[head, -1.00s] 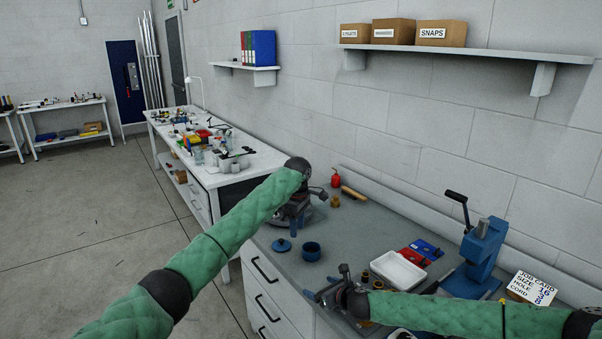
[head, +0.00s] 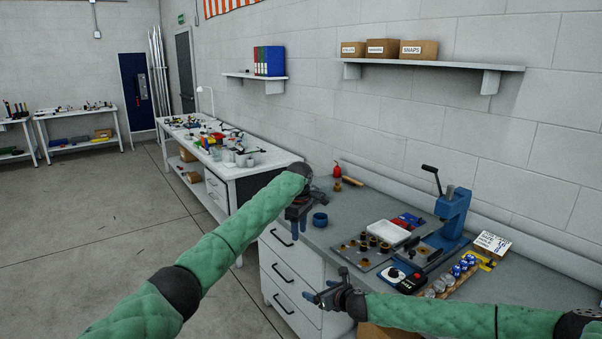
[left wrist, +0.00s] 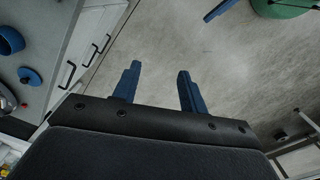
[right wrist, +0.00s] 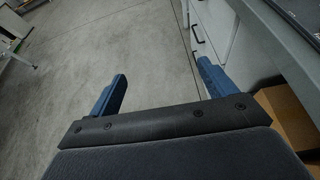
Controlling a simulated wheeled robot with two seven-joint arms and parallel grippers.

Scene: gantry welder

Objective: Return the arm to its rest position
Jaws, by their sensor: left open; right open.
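My left gripper (head: 297,222) hangs by the left front corner of the grey-topped bench, with its blue fingers pointing down. In the left wrist view its fingers (left wrist: 158,75) are apart with only floor between them. My right gripper (head: 318,297) is lower, in front of the bench drawers, pointing left. In the right wrist view its fingers (right wrist: 161,78) are apart and empty over the floor beside the drawers. Both green-sleeved arms are extended.
The bench (head: 335,235) carries a blue press (head: 453,215), a white tray (head: 388,232), a blue cup (head: 320,220) and several small parts. A cardboard box (head: 385,332) sits below the right arm. The floor at left (head: 90,240) is clear.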

